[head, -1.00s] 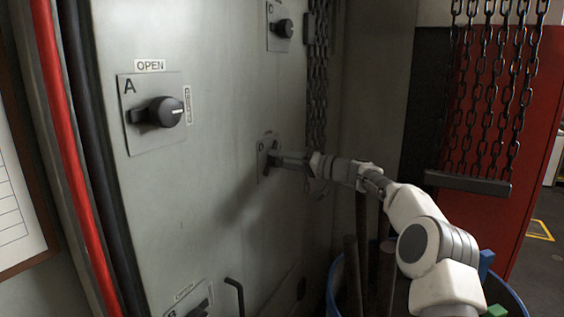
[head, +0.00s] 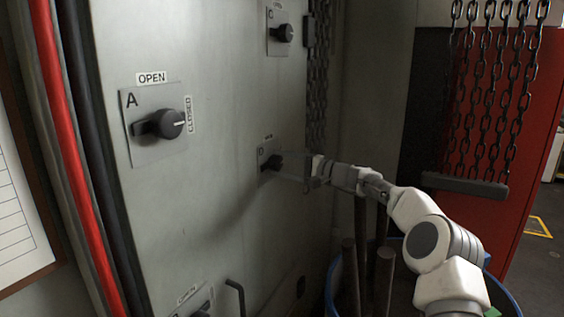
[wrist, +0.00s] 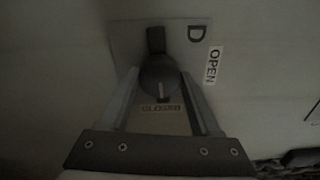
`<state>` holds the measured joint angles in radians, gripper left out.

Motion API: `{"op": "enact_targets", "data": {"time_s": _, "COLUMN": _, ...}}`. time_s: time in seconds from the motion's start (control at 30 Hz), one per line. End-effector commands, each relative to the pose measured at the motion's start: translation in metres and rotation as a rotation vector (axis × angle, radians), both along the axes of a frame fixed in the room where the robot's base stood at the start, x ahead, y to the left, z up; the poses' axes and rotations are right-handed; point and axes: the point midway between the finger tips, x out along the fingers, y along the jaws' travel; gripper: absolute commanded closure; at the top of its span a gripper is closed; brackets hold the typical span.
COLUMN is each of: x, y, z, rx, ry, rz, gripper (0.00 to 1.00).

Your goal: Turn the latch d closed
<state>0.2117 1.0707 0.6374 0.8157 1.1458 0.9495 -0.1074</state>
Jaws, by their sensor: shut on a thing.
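Latch d shows in the wrist view as a dark knob (wrist: 157,75) on a square plate marked D. The white mark on the knob points at the CLOSED label (wrist: 161,107). The OPEN label (wrist: 213,65) is to the right in that picture. My gripper (wrist: 160,78) has one finger on each side of the knob and is shut on it. In the head view latch d (head: 273,161) is on the grey panel, with my gripper (head: 284,165) reaching it from the right. The contact itself is too small and dim to see clearly there.
Latch A (head: 167,124) is to the left, its mark toward CLOSED. Another latch (head: 284,33) is above and one (head: 197,303) below, beside a bent dark handle (head: 235,296). A blue-rimmed bin (head: 332,293) with rods stands under my arm. Chains (head: 487,90) hang at right.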

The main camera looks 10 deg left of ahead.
Motion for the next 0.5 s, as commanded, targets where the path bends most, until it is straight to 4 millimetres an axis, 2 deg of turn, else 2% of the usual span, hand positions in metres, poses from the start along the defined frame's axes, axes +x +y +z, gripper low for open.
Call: {"op": "enact_targets", "data": {"time_s": 0.5, "x": 0.0004, "y": -0.0008, "z": 0.0004, "rx": 0.036, "ry": 0.085, "rz": -0.002, "gripper": 0.92}}
